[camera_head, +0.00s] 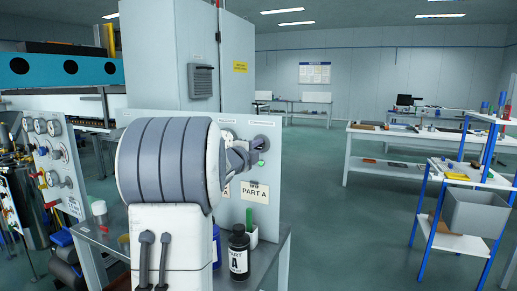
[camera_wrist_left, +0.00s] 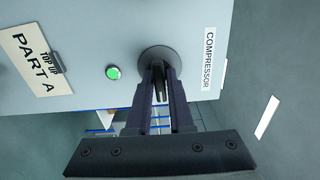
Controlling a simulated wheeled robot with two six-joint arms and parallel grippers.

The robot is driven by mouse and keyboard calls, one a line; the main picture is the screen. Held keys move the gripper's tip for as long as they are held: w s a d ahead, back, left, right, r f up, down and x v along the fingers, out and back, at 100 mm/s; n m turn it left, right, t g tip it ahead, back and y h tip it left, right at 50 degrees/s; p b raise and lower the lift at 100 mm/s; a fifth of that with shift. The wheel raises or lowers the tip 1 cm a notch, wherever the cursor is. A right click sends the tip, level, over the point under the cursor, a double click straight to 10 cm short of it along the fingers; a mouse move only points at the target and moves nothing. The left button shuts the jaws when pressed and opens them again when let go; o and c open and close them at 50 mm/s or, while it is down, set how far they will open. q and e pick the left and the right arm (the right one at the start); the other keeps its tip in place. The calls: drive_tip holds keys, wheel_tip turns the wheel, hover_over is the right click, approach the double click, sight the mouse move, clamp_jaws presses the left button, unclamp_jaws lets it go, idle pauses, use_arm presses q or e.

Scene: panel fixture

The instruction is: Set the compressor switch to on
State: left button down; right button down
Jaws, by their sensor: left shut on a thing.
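The compressor switch (camera_wrist_left: 159,53) has a round dark base on the grey panel, beside the COMPRESSOR label (camera_wrist_left: 209,60). My left gripper (camera_wrist_left: 161,88) is shut on its dark handle, with the fingers on both sides. In the head view the left gripper (camera_head: 257,145) reaches the panel's upper right, and the switch (camera_head: 264,139) is mostly hidden behind it. A green lamp (camera_wrist_left: 113,72) beside the switch looks lit; it also shows in the head view (camera_head: 261,162). I cannot read the handle's exact setting. My right gripper is not in view.
A PART A sign (camera_head: 254,195) is on the panel below the switch. A black bottle (camera_head: 238,252) and a green-topped item (camera_head: 250,228) stand on the bench under it. A panel with gauges (camera_head: 52,152) is at left.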

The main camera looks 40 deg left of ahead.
use_arm(q)
drive_tip(key=c, duration=0.9)
unclamp_jaws()
drive_tip(key=shift+w+d, duration=0.1)
drive_tip(key=b+v, duration=0.1)
drive_tip(key=v, duration=0.9)
drive_tip(key=shift+s, duration=0.3)
